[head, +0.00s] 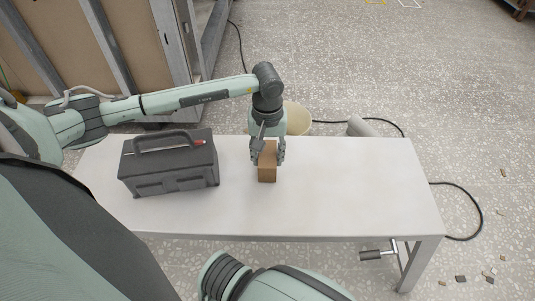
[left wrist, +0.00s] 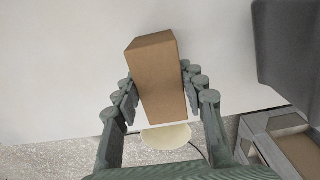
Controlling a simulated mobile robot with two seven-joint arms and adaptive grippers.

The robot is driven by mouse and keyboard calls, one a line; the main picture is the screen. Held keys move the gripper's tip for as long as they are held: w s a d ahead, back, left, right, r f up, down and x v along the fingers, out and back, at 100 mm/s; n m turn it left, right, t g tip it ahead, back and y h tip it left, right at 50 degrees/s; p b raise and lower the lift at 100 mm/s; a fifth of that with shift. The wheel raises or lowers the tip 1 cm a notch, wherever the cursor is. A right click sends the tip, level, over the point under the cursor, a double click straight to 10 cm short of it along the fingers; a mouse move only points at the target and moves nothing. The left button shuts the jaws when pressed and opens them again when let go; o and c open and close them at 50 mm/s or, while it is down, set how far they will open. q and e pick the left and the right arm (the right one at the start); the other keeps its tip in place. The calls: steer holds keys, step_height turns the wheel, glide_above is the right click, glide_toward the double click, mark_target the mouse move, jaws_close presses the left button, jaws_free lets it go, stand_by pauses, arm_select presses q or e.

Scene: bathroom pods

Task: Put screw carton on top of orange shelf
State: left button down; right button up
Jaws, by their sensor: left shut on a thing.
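The screw carton (head: 267,171) is a small brown cardboard box standing upright at the white table. My left gripper (head: 267,153) comes down from above and is shut on it, with a finger on each side. In the left wrist view the carton (left wrist: 158,80) sits between the fingers of my left gripper (left wrist: 160,95). I cannot tell whether its base touches the tabletop. No orange shelf shows in either view. My right gripper is not in view; only part of my right arm shows at the bottom.
A dark grey toolbox (head: 168,168) with a handle stands on the white table (head: 340,190), left of the carton. The table's right half is clear. A cream bucket (head: 297,118) and a grey cylinder (head: 360,126) are behind the table. Black cable and small debris lie on the floor.

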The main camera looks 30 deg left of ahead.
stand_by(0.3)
arm_select(q)
steer(key=c, duration=1.3)
jaws_free()
steer(key=shift+f, duration=0.1)
steer(key=shift+c, duration=0.2)
steer(key=o, duration=0.4)
steer(key=shift+o, duration=0.2)
